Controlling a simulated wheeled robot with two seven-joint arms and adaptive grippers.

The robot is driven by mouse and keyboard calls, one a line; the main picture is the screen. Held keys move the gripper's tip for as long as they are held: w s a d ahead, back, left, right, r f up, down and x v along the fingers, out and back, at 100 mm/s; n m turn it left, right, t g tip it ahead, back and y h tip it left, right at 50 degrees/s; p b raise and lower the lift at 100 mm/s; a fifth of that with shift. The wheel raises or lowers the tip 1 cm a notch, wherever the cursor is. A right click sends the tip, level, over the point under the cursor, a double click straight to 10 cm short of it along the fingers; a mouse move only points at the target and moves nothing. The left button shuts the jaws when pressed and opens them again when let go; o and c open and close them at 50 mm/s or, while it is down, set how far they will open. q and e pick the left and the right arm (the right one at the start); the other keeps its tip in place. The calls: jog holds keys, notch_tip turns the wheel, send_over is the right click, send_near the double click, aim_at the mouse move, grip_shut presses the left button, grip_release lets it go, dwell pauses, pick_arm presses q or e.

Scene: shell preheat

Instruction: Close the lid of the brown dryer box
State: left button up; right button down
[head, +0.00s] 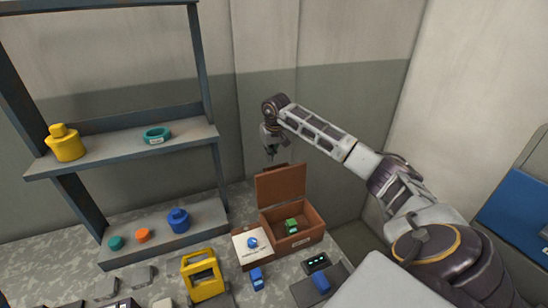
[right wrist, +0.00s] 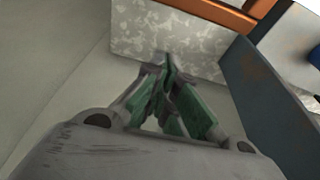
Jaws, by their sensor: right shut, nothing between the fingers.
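The brown dryer box (head: 309,236) stands on the grey speckled surface in the middle of the head view. Its lid (head: 281,184) is open and stands roughly upright at the back edge. A green object (head: 291,226) sits inside the box. My right gripper (head: 271,154) hangs just above and behind the lid's top edge, pointing down, and appears apart from it. In the right wrist view its green-padded fingers (right wrist: 167,62) are together with nothing between them. My left gripper is not in view.
A shelf rack (head: 130,150) stands at the left, holding a yellow bottle (head: 66,145), a teal ring (head: 157,135) and a blue bottle (head: 178,220). A white panel with a blue knob (head: 252,243), a yellow frame (head: 203,290) and a dark device (head: 316,263) lie near the box. Walls stand behind.

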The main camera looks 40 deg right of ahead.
jog(key=shift+s+a+r+p, duration=0.1)
jog(key=shift+s+a, duration=0.05)
jog(key=shift+s, duration=0.45)
jog(key=shift+s+a+r+p, duration=0.1)
jog(key=shift+s+a+p, duration=0.1)
jog(key=shift+s, duration=0.4)
jog(key=shift+s+a+r+p, duration=0.1)
jog(key=shift+s+a, duration=0.05)
jog(key=shift+s, duration=0.45)
